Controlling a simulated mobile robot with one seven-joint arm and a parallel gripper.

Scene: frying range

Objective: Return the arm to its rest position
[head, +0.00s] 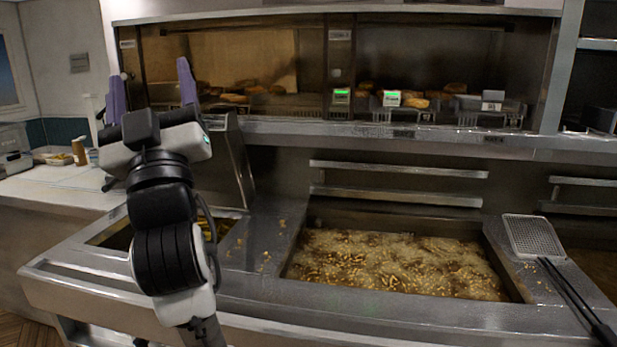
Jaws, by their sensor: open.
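My gripper (151,90) is at the left of the head view, with its two purple fingers pointing up and spread wide apart. Nothing shows between the fingers. My arm rises from the bottom of the view, in front of the left part of the frying range (250,293). The gripper appears in front of the left end of the warming cabinet (340,75); I cannot tell how far apart they are.
A fryer vat (395,262) full of bubbling oil and food pieces lies to the right of my arm. A wire basket (533,237) with a black handle rests on the range at the right. A white counter (60,188) stands at the left. Crumbs lie on the steel between.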

